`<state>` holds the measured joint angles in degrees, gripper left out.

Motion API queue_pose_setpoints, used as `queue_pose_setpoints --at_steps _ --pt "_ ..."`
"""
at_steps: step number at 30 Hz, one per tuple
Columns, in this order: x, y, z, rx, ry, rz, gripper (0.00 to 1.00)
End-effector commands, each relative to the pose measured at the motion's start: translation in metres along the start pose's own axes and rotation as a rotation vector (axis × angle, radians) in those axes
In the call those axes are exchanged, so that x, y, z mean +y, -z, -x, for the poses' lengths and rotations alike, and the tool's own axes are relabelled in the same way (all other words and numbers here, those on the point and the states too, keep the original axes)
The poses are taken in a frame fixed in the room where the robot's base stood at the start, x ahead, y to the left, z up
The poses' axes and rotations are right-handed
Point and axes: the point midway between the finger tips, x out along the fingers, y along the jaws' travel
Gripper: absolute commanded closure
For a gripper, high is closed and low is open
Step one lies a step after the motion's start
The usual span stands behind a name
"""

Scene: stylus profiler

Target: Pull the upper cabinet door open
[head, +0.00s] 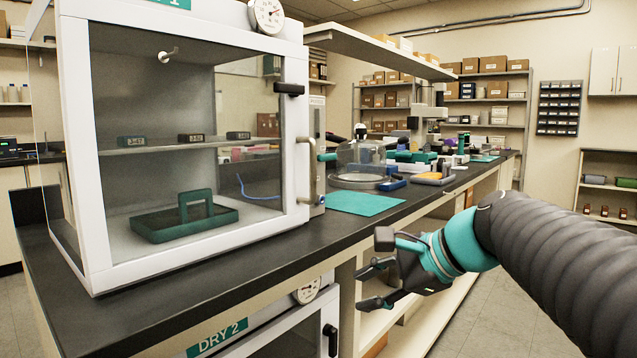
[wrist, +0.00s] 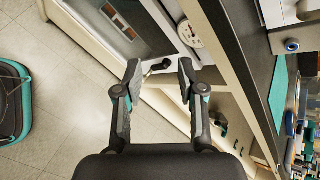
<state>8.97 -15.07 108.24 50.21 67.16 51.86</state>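The upper cabinet (head: 85,150) is a white box with a glass front, standing on the dark counter. Its glass door (head: 205,105) looks shut. A pale bar handle (head: 315,170) and a black latch (head: 289,90) sit at the door's right side. My gripper (head: 362,288) is open and empty, right of the cabinet and lower than the bar handle, apart from it. In the wrist view my gripper (wrist: 159,68) shows two spread fingers, with a small dark fitting of the lower cabinet beyond them. The upper handle is not clear in that view.
The lower cabinet marked DRY 2 (head: 217,338) is under the counter, with a round gauge (head: 307,290) and black handle (head: 331,340). A teal mat (head: 365,203) and instruments lie on the counter right of the upper cabinet. The floor (head: 500,310) in front is clear.

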Motion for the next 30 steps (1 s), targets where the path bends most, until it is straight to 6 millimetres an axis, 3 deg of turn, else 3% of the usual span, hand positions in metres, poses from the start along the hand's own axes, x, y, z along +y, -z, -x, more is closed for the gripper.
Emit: queue_pose_setpoints --at_steps 1,6,9,12,16,20,30 --pt "-0.030 0.003 -0.002 -0.071 0.045 -0.128 0.61" --pt "-0.120 -0.001 0.012 -0.345 0.143 -0.509 0.61" --pt "-0.158 0.000 0.024 -0.486 0.161 -0.661 0.61" --pt "-0.182 0.003 0.035 -0.589 0.164 -0.759 0.61" --pt "-0.198 0.004 0.043 -0.661 0.161 -0.821 0.61" --pt "-0.204 -0.001 0.039 -0.678 0.158 -0.835 0.61" --pt "-0.225 -0.029 -0.006 -0.677 0.156 -0.833 0.61"
